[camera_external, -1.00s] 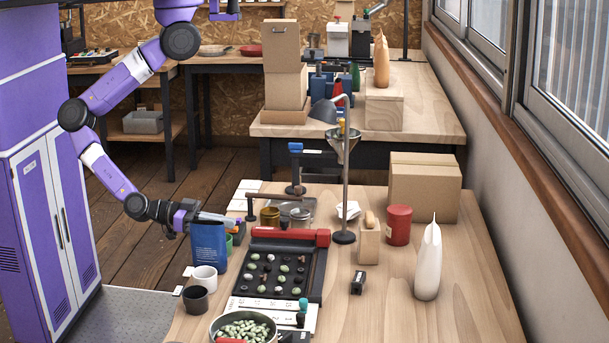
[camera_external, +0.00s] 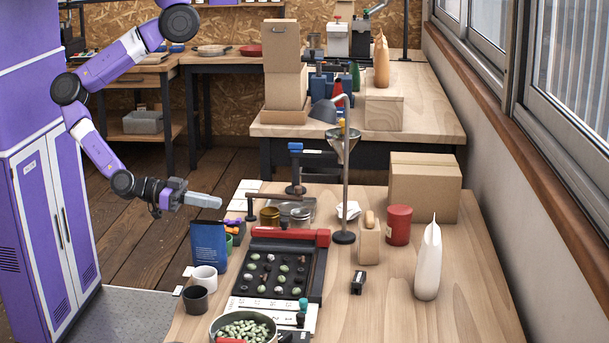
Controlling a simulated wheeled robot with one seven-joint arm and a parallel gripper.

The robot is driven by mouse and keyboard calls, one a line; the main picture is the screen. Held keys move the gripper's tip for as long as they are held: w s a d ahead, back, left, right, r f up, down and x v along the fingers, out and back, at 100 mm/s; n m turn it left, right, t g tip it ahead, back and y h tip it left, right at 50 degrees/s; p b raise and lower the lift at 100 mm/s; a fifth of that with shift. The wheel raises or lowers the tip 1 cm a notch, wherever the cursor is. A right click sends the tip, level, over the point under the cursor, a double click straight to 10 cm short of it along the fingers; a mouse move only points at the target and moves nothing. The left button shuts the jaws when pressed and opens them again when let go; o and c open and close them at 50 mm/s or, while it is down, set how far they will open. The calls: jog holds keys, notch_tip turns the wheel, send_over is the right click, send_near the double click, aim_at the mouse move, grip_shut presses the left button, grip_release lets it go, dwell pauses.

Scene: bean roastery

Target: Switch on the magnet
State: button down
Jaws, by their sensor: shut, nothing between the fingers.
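My gripper (camera_external: 205,200) is shut and empty, in the air at the left edge of the bench. It points right, above the blue bag (camera_external: 208,246) and a little apart from it. I cannot tell for sure which thing is the magnet. A small black box (camera_external: 358,282) that could be a switch lies on the open bench right of the black bean tray (camera_external: 262,277). A dark stand with a blue top (camera_external: 295,149) is behind the tray. My gripper touches none of these.
A lamp-like stand with a funnel (camera_external: 345,190) rises behind the tray. A red canister (camera_external: 398,225), a white pouch (camera_external: 428,265) and a cardboard box (camera_external: 425,188) are at the right. A white cup (camera_external: 204,279) and a pan of beans (camera_external: 243,328) are in front. The right front bench is clear.

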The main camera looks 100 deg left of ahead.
jog(key=shift+s+r, duration=0.35)
jog(key=shift+s, duration=0.5)
jog(key=shift+s+r, duration=0.4)
jog(key=shift+s, duration=0.45)
jog(key=shift+s+r, duration=0.35)
jog(key=shift+s, duration=0.5)
jog(key=w+a+n+g, duration=0.2)
jog(key=w+a, duration=0.2)
jog(key=a, duration=1.2)
jog(key=w+a+r+m, duration=0.2)
jog(key=a+r, duration=0.5)
jog(key=a, duration=0.4)
jog(key=shift+a, duration=0.4)
jog(key=shift+f+t, duration=0.1)
jog(key=shift+t, duration=0.2)
